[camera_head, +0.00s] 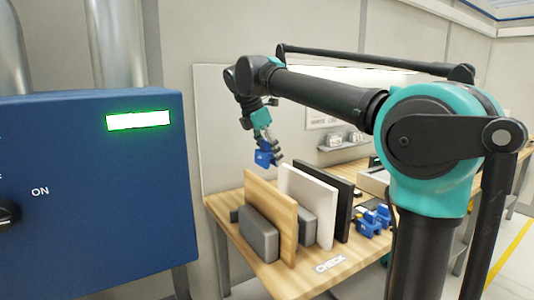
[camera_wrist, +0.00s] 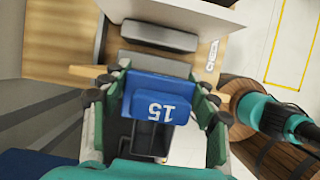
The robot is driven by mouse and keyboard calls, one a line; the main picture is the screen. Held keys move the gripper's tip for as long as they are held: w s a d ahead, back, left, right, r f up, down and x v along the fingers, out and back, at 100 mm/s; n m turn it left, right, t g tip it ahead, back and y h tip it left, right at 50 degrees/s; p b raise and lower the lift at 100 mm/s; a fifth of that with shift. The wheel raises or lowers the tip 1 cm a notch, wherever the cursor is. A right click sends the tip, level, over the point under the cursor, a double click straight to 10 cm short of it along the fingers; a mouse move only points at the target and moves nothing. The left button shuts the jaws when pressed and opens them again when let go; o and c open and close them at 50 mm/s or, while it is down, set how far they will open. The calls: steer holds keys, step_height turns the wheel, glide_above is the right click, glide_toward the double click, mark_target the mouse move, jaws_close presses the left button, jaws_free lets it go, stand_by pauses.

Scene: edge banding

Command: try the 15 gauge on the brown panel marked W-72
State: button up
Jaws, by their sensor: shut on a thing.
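My gripper (camera_head: 268,146) is shut on a blue gauge (camera_head: 265,158), whose number 15 reads upside down in the wrist view (camera_wrist: 160,87). The light brown wood panel (camera_head: 268,212) stands upright on the table, leftmost of three panels. Its top edge (camera_wrist: 92,75) passes behind the gauge and fingers in the wrist view. The gauge is above that edge in the head view and seems apart from it. No W-72 mark is legible in either view. The gauge's slot cannot be made out clearly.
A white panel (camera_head: 307,204) and a black panel (camera_head: 344,190) stand behind the brown one, with grey blocks (camera_head: 260,235) between and beside them. Other blue gauges (camera_head: 368,224) lie further right on the table. A CHECK label (camera_head: 330,264) is at the front edge. A blue machine (camera_head: 95,210) stands left.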

steer(key=shift+f, duration=2.95)
steer(key=shift+f, duration=0.7)
steer(key=o, duration=1.3)
steer(key=shift+r, duration=4)
